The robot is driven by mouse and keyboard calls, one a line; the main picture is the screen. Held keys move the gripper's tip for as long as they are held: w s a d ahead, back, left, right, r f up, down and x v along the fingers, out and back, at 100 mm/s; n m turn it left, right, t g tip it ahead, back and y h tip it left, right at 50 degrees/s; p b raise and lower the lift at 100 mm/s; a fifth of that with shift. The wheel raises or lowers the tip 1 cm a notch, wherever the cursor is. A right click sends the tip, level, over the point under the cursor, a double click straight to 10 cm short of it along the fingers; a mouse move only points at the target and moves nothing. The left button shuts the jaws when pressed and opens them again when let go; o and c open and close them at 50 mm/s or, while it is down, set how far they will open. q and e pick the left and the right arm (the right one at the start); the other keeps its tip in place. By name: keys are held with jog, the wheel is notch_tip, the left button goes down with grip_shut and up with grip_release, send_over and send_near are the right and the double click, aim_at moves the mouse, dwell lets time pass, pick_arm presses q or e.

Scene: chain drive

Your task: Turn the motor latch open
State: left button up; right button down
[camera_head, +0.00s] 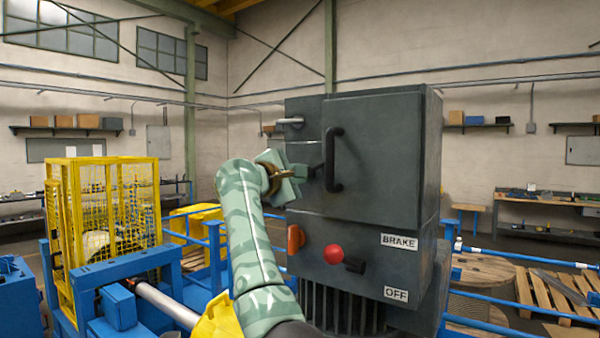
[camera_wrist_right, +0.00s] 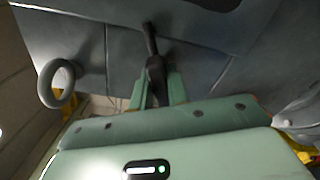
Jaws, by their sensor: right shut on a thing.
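A tall dark grey motor cabinet (camera_head: 385,140) stands in front of me, with a black D-shaped handle (camera_head: 334,160) on its face. My right gripper (camera_head: 312,172) reaches the left part of that face, left of the handle. In the right wrist view, my right gripper (camera_wrist_right: 156,88) is shut on a slim dark lever (camera_wrist_right: 150,38) that stands out from a dark grey panel. This lever looks like the motor latch; the fingers partly hide its lower end. How far it is turned is hard to tell. My left gripper is in neither view.
Below are an orange lever (camera_head: 295,238), a red knob (camera_head: 334,254) and plates reading BRAKE (camera_head: 399,242) and OFF (camera_head: 396,294). A yellow mesh cage (camera_head: 120,200) and blue rails stand left.

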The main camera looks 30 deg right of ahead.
jog(key=n+p, duration=0.1)
jog(key=n, duration=0.5)
jog(key=shift+n, duration=0.3)
jog(key=n+p, duration=0.2)
jog(key=n, duration=0.4)
jog(key=shift+f, duration=0.1)
dwell(0.3)
jog(key=c, duration=1.4)
grip_release()
jog(key=shift+o, duration=0.2)
jog(key=shift+a, duration=0.1)
jog(key=b+v, duration=0.6)
jog(key=v, duration=1)
